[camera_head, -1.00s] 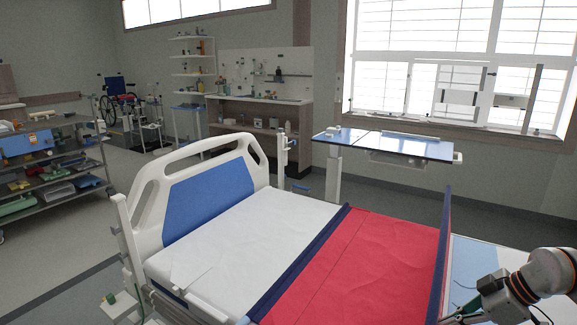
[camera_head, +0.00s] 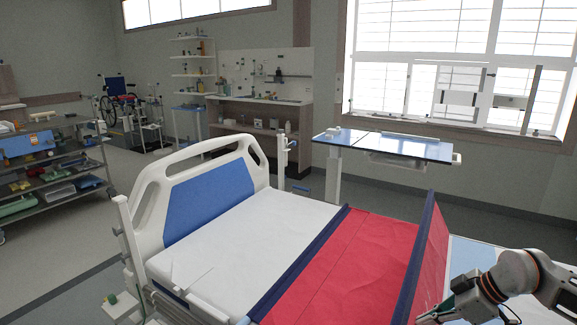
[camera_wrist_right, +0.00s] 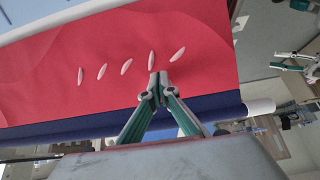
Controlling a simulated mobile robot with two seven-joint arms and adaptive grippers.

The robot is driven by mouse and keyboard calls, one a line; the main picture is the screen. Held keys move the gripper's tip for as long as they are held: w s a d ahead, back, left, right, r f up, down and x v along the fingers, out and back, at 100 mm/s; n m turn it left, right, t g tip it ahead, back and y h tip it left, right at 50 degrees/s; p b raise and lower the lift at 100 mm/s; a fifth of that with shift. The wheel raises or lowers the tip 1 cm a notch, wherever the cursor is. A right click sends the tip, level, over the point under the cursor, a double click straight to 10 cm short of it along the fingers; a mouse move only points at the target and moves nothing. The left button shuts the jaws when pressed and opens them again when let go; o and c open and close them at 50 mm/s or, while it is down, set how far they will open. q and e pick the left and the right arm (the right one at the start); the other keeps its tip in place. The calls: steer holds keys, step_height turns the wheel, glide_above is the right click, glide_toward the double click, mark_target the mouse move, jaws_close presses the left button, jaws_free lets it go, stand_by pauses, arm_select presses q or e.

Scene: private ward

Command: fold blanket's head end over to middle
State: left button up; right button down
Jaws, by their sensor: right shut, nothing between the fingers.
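The blanket (camera_head: 345,262) is red with navy bands and lies across the bed. One navy band (camera_head: 300,262) lies flat near the white sheet. Toward the bed's other end, a red flap (camera_head: 434,250) stands up from the bed, its navy edge (camera_head: 419,245) leaning left over the red middle. My right gripper is at the lower right in the head view, beside the flap. In the wrist view its fingers (camera_wrist_right: 158,78) are shut together against the view of red cloth, with nothing seen between them. Whether they touch the cloth cannot be told.
The bed has a white and blue headboard (camera_head: 205,195) and a bare white sheet (camera_head: 230,250). An overbed table (camera_head: 400,146) stands behind the bed. A loaded cart (camera_head: 50,165) is at the left. Open floor lies between the cart and the bed.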

mark_target(409, 306)
stand_by(0.3)
arm_select(q)
steer(key=shift+w+r, duration=0.15)
steer(key=shift+r, duration=0.1)
arm_select(e)
steer(key=shift+w+a+f, duration=0.5)
steer(key=shift+a+f, duration=0.2)
steer(key=shift+a, duration=0.05)
steer(key=shift+w+a+f, duration=0.45)
steer(key=shift+a+f, duration=0.2)
steer(key=shift+a, duration=0.1)
steer(key=shift+r+p, duration=0.35)
step_height(409, 306, up, 7)
steer(key=p, duration=0.5)
steer(key=shift+f+p, duration=0.2)
steer(key=shift+p, duration=0.15)
arm_select(q)
steer(key=w+r+t, duration=0.1)
steer(key=w+r, duration=0.2)
steer(key=r, duration=0.6)
steer(key=shift+w+r, duration=0.2)
steer(key=shift+r, duration=0.1)
arm_select(e)
steer(key=shift+f, duration=0.15)
